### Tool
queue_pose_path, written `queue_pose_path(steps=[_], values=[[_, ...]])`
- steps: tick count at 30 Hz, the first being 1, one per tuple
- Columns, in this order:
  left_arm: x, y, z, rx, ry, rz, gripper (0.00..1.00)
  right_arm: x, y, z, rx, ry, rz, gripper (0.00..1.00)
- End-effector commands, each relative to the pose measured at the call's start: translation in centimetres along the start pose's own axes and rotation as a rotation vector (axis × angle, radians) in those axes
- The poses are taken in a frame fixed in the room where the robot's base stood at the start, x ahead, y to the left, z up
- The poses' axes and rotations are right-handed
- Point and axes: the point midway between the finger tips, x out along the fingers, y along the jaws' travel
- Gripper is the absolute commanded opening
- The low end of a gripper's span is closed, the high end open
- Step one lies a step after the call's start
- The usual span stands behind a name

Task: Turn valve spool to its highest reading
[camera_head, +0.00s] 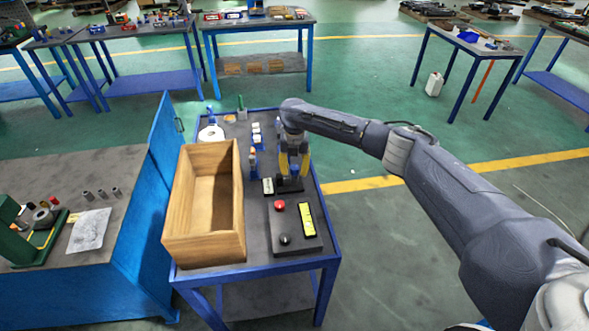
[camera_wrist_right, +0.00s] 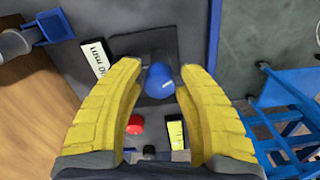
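The valve spool appears to be the blue round knob (camera_wrist_right: 160,82) on a dark square plate (camera_wrist_right: 146,45) in the right wrist view. A white label with dark lettering (camera_wrist_right: 97,58) lies beside the plate. My right gripper (camera_head: 292,170) is over the plate in the head view, pointing down. Its yellow fingers (camera_wrist_right: 161,78) are spread on either side of the knob, with small gaps visible; contact is not clear. My left gripper is not seen.
The panel also has a red button (camera_head: 279,205) and a black knob (camera_head: 285,239). An open wooden box (camera_head: 174,215) stands left on the blue-edged table (camera_head: 258,269). Small blue fixtures, a white roll (camera_head: 211,133) and a label (camera_head: 268,186) are close by. Floor to the right is open.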

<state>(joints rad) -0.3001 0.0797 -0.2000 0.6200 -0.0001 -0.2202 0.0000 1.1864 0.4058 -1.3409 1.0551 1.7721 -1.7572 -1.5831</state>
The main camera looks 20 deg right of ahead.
Motion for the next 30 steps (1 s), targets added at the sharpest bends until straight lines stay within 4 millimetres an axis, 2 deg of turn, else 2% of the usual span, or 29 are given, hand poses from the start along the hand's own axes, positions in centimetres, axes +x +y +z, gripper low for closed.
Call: queue_pose_path(steps=[1, 9, 20, 30], values=[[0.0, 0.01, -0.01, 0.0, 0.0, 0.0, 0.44, -0.02, 0.01, 0.01, 0.0, 0.0, 0.0, 0.3], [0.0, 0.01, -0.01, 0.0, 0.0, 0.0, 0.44, -0.03, 0.0, 0.01, 0.0, 0.0, 0.0, 0.0], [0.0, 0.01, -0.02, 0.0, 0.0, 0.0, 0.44, -0.03, -0.01, 0.01, 0.041, 0.0, 0.0, 0.0], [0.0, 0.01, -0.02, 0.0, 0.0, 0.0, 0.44, -0.07, 0.06, 0.02, 0.285, 0.0, 0.001, 0.0]])
